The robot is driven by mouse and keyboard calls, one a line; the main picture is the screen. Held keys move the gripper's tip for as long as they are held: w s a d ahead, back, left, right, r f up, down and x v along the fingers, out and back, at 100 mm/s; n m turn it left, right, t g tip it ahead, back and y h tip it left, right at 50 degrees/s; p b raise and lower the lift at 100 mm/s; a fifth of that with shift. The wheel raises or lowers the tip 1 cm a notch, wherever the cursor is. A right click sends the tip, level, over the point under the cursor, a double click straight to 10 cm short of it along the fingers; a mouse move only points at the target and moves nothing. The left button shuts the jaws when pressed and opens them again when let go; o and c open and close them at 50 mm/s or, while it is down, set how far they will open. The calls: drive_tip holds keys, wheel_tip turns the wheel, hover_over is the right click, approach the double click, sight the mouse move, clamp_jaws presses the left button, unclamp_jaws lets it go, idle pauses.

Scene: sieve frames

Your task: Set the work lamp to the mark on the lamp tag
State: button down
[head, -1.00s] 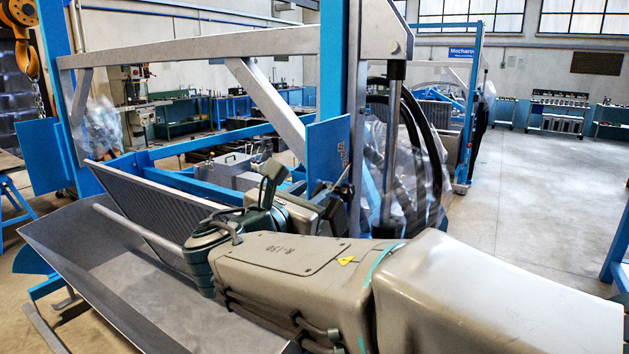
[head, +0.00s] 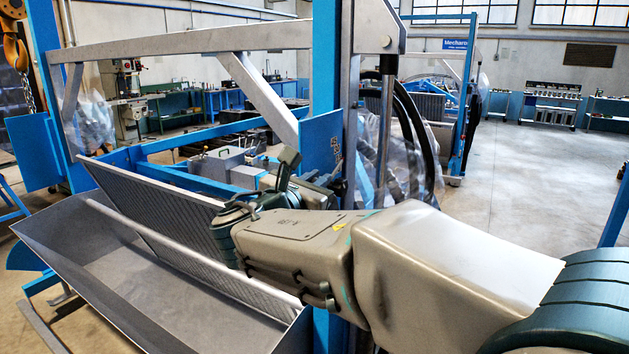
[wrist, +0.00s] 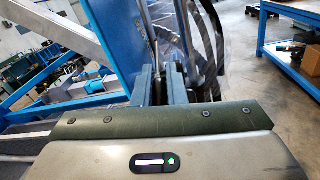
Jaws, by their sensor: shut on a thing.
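My gripper (wrist: 161,76) shows in the wrist view as two blue-grey fingers with a narrow gap between them. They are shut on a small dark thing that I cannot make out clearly. In the head view my gripper (head: 322,190) is partly hidden behind my wrist, beside the blue upright and its blue plate (head: 321,141). I cannot pick out the work lamp or the lamp tag in either view; whether the held thing belongs to the lamp cannot be told.
A grey metal trough (head: 62,229) lies left of my arm. A grey cross beam (head: 200,44) spans above it. Dark hoses (head: 415,130) and a piston rod (head: 386,120) stand close beyond my gripper. The floor (head: 520,190) at right is clear.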

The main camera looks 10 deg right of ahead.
drive_tip(key=b, duration=0.1)
drive_tip(key=f+b, duration=0.1)
drive_tip(key=shift+a+t+b, duration=0.2)
drive_tip(key=shift+t+b, duration=0.1)
drive_tip(key=shift+b, duration=0.1)
drive_tip(key=shift+s+a+f+t+h+b, duration=0.15)
drive_tip(key=shift+t+h+b, duration=0.25)
drive_tip(key=shift+b, duration=0.8)
drive_tip(key=c, duration=1.5)
unclamp_jaws()
drive_tip(key=shift+a, duration=0.15)
drive_tip(key=b+v, duration=0.2)
drive_tip(key=v, duration=1.1)
drive_tip(key=shift+s+a, duration=0.15)
drive_tip(key=shift+s, duration=0.1)
drive_tip(key=shift+c, duration=0.4)
